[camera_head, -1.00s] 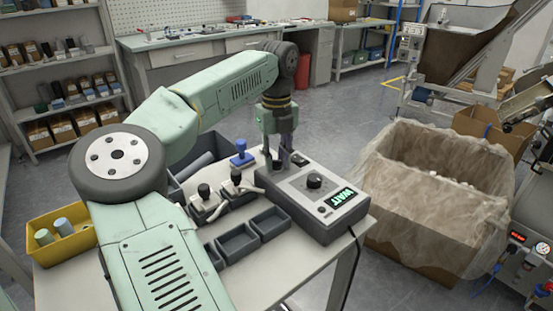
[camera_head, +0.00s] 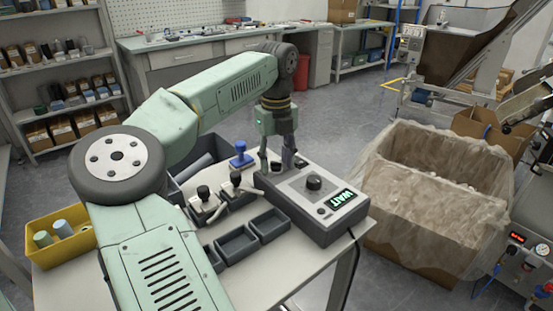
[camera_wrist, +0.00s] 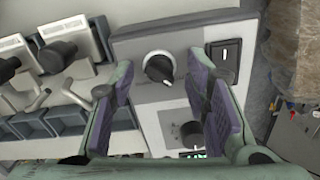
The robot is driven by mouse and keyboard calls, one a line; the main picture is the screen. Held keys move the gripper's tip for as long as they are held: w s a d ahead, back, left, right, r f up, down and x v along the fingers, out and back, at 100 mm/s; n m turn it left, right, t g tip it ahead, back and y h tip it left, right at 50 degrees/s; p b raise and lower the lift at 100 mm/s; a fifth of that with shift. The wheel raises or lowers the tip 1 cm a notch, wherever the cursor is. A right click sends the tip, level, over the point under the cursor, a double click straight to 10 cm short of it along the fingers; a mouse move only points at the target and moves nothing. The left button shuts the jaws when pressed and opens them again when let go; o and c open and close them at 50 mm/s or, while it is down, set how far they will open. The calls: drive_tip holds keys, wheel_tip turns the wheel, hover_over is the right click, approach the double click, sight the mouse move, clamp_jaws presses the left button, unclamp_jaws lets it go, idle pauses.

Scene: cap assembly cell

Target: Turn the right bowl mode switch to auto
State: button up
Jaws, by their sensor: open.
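The grey control box (camera_head: 325,215) stands at the table's right side with a green WAIT display (camera_head: 342,198). In the wrist view a round black selector switch (camera_wrist: 159,66) with a white pointer mark sits on the box's light panel. The mark points toward the lower right of that picture. My gripper (camera_wrist: 162,85) is open and empty, its purple-padded fingers on either side of the switch in the picture. I cannot tell whether they touch it. In the head view my gripper (camera_head: 276,163) is over the box's far left end and hides the switch there.
A second knob (camera_head: 314,182) and a rocker switch (camera_wrist: 225,58) are on the box. Toggle clamps (camera_head: 205,197), a blue-handled part (camera_head: 241,156) and grey trays (camera_head: 238,243) stand left of it. A lined carton (camera_head: 420,205) is to the right.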

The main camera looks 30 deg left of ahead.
sight(276, 162)
wheel_tip(276, 162, up, 12)
idle(0.6)
